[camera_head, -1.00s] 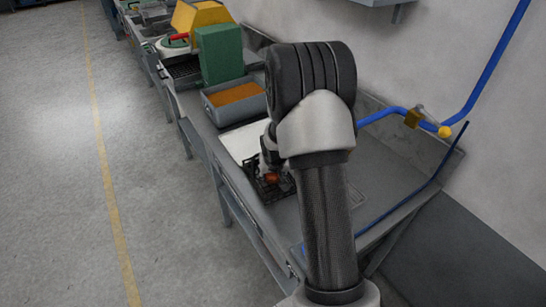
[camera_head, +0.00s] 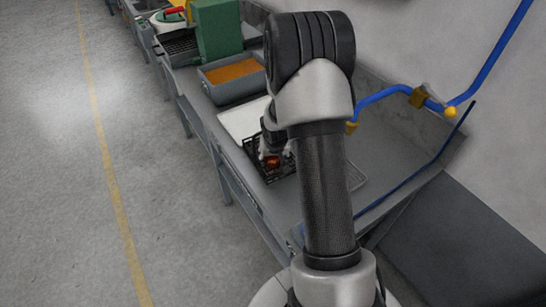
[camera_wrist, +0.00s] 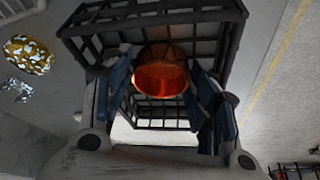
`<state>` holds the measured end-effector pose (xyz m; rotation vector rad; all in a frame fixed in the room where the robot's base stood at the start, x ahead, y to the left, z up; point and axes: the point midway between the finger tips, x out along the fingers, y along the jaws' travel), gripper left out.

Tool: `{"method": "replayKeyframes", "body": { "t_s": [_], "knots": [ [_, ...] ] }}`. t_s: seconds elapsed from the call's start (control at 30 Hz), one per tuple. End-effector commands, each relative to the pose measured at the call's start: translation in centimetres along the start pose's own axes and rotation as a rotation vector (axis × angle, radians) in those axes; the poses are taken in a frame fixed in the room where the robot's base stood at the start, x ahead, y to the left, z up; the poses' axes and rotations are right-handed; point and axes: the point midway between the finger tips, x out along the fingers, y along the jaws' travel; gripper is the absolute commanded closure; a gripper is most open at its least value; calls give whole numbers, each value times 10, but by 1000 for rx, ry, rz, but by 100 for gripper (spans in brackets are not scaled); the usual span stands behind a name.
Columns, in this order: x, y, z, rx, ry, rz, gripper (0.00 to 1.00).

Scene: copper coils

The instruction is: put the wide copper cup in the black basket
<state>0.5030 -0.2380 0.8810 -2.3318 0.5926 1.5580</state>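The wide copper cup (camera_wrist: 160,78) shows orange and shiny in the wrist view, its round mouth toward the camera, between my two blue-padded fingertips. Both pads appear to touch its sides. My gripper (camera_wrist: 162,85) is closed around it. The black wire basket (camera_wrist: 85,12) is behind and around the cup in that view; whether the cup rests on its floor I cannot tell. In the head view, the basket (camera_head: 284,173) lies on the grey bench, with the cup (camera_head: 272,161) over or inside it below my gripper (camera_head: 270,155). My arm hides part of the basket.
A white board (camera_head: 240,120) lies behind the basket on the bench. Farther back are a grey bin of orange-brown contents (camera_head: 232,70) and a green block (camera_head: 216,30). A blue pipe (camera_head: 385,95) runs along the wall at right. Shiny gold-coloured pieces (camera_wrist: 28,53) show at the wrist view's left.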

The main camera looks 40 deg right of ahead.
Motion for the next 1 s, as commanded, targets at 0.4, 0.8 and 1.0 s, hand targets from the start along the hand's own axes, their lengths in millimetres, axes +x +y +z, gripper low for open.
{"method": "replayKeyframes", "body": {
  "t_s": [0.4,0.8,1.0],
  "knots": [
    [-32,0,-4,0,3,0,46],
    [-111,0,-3,0,1,0,46],
    [-130,-3,-3,-6,4,-1,46]
  ]
}}
